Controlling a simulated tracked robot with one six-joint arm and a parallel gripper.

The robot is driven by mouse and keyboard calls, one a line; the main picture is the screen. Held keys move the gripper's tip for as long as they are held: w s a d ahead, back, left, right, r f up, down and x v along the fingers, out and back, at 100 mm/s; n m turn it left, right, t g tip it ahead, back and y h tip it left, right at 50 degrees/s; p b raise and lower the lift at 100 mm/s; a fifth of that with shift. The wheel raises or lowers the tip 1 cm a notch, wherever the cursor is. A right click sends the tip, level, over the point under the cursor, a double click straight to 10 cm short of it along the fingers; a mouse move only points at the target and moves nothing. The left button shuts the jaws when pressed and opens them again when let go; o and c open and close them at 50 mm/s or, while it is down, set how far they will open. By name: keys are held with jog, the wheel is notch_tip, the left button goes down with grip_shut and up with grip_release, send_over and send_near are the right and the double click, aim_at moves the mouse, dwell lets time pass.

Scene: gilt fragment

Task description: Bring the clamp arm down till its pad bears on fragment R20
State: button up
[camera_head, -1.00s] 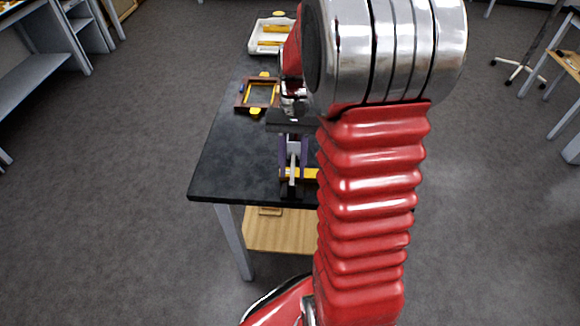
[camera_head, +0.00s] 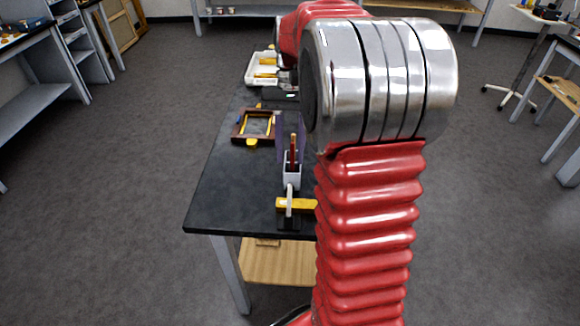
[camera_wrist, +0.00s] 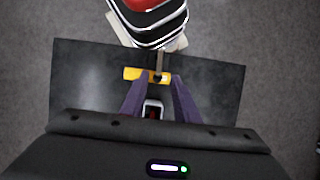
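Fragment R20 seems to be the yellow bar (camera_head: 284,204) near the table's front edge; it also shows in the wrist view (camera_wrist: 132,74). The clamp has a white body (camera_head: 292,184) and an upright red-brown lever (camera_head: 294,152). A pale narrow arm (camera_head: 290,196) lines up over the bar; I cannot tell whether its pad touches. In the wrist view the white body (camera_wrist: 146,106) and red lever show between my fingers. My gripper (camera_wrist: 157,84) has purple fingers spread apart, with clear space either side of the clamp. No hold is visible.
The clamp stands on a black table (camera_head: 225,200). A brown frame with yellow edges (camera_head: 240,135) lies to the left behind it. A white tray (camera_head: 250,76) with yellow pieces is at the far end. The table's left front is bare.

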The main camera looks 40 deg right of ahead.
jog(key=shift+w+d+r, duration=0.1)
jog(key=shift+w+r, duration=0.1)
jog(key=shift+r, duration=0.35)
jog(key=shift+c, duration=0.7)
jog(key=shift+s+a+r, duration=0.1)
jog(key=shift+a+r, duration=0.1)
jog(key=shift+a, duration=0.1)
jog(key=shift+c, duration=1.4)
jog(key=s+a+n+t, duration=0.1)
jog(key=a, duration=0.2)
jog(key=s+a+r+n+t+h, duration=0.1)
jog(key=s+a, duration=0.1)
jog(key=a, duration=0.1)
jog(key=s+a+r+n+t+h, duration=0.1)
jog(key=s+a, duration=0.1)
jog(key=a, duration=0.1)
jog(key=shift+a+r+n+t, duration=0.25)
jog(key=shift+n+t, duration=0.05)
grip_shut()
jog(key=s+a+f+n+t, duration=0.2)
jog(key=s+a+n+t, duration=0.2)
jog(key=s+a, duration=0.3)
jog(key=shift+s+a+f+t+h, duration=0.2)
jog(key=shift+a+t+h, duration=0.2)
jog(key=shift+a+t, duration=0.25)
jog(key=shift+d, duration=0.2)
